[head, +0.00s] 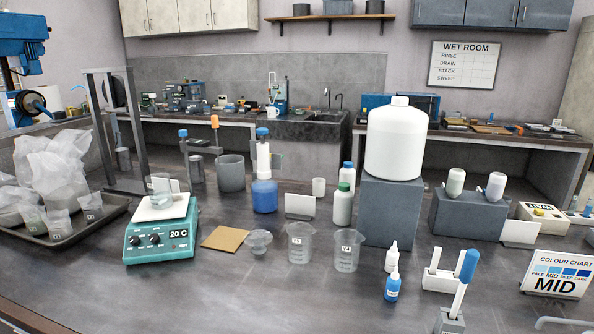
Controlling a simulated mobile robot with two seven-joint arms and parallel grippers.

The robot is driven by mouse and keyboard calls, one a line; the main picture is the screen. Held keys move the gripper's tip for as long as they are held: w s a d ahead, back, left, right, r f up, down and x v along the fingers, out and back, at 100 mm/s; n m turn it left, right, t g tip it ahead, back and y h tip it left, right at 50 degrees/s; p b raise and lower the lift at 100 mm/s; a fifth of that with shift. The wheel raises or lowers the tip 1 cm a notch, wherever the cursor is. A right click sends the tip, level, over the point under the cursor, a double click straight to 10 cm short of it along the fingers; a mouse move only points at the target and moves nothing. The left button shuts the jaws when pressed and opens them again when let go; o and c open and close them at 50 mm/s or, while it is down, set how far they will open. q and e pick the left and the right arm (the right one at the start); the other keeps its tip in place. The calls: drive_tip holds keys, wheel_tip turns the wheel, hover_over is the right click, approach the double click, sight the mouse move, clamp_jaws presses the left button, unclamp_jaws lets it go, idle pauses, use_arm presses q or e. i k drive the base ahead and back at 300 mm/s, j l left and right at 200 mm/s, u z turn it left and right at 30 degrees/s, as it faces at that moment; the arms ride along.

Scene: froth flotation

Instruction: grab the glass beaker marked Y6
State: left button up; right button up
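Two clear glass beakers with small white labels stand side by side upright on the dark bench near the middle: a left beaker (300,246) and a right beaker (347,254). Their label marks are too small to read for sure, so I cannot tell which is Y6. Another small clear vessel (158,187) sits on the teal hotplate's white top, with no readable mark. Neither of my grippers shows in the head view.
A small clear dish (258,243) and a brown square board (225,239) lie left of the beakers. White and blue dropper bottles (392,286) stand to the right. Bench in front is clear.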

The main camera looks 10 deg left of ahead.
sight(160, 191)
drive_tip(key=u, duration=1.2)
